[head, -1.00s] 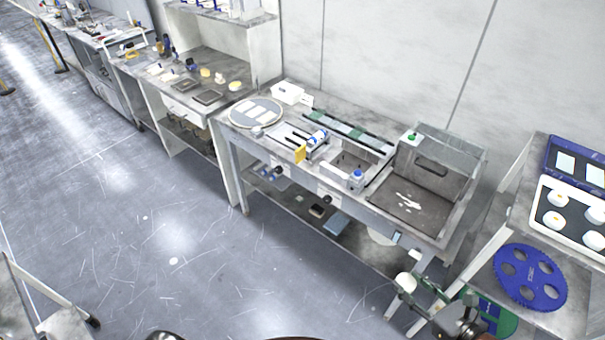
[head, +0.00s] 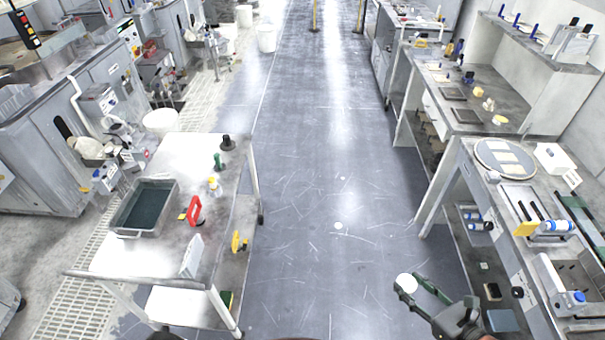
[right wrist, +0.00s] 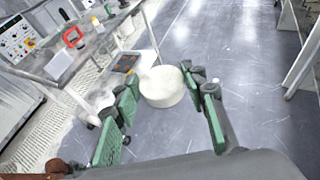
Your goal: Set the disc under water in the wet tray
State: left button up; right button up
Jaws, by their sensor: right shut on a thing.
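My right gripper (head: 420,288) is at the lower right of the head view, over the open floor. It is shut on a white round disc (head: 406,283), held at its fingertips. In the right wrist view the disc (right wrist: 162,86) sits between the green finger pads (right wrist: 165,112). A grey metal tray (head: 120,226) with dark contents, apparently water, stands on the white cart at the left of the head view. The disc is well apart from the tray. My left gripper is not in view.
The cart (head: 110,262) also carries a red-handled item (head: 194,211), small bottles and a white upright block (head: 192,256). Machines line the far left. Benches with a round plate (head: 505,158) stand at the right. The floor aisle (head: 320,200) between is clear.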

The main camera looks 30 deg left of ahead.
aim_at(141, 228)
jog(key=u, duration=0.65)
jog(key=i, duration=3.2)
jog(key=u, duration=3.25)
jog(key=i, duration=0.8)
jog(key=u, duration=1.1)
